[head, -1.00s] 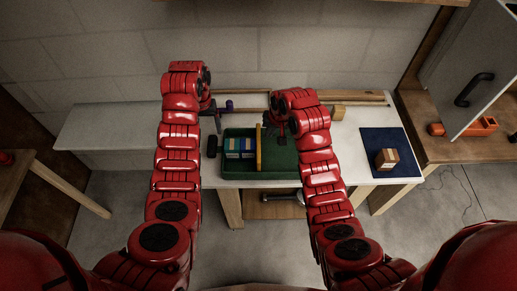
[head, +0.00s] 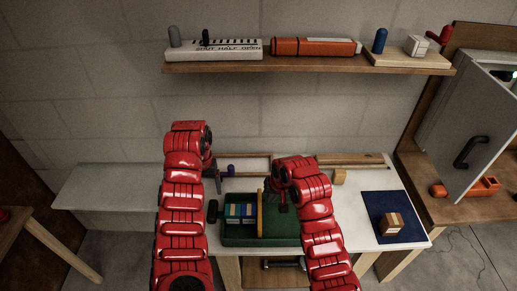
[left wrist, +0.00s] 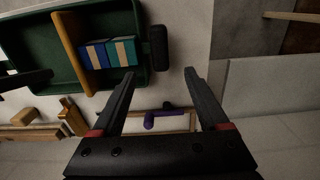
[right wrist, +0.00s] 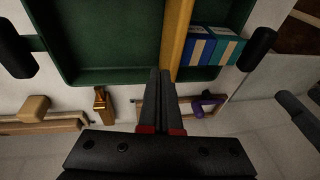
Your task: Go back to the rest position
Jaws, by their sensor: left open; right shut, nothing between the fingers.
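My left gripper (left wrist: 160,95) is open and empty; in the head view it (head: 218,178) hangs above the white table, left of the green tray (head: 240,239). My right gripper (right wrist: 162,78) is shut and empty; in the head view it (head: 279,205) is over the right part of the tray, near the wooden divider. The tray holds a blue box (right wrist: 200,45) and a teal box (right wrist: 227,46) side by side, left of the divider in the head view. Neither gripper holds anything.
A purple object (left wrist: 160,118) lies in a wooden frame behind the tray. A cardboard box (head: 391,224) sits on a dark blue mat (head: 376,206) at the right. A wall shelf (head: 300,68) carries several items. An open grey cabinet door (head: 470,130) stands at the right.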

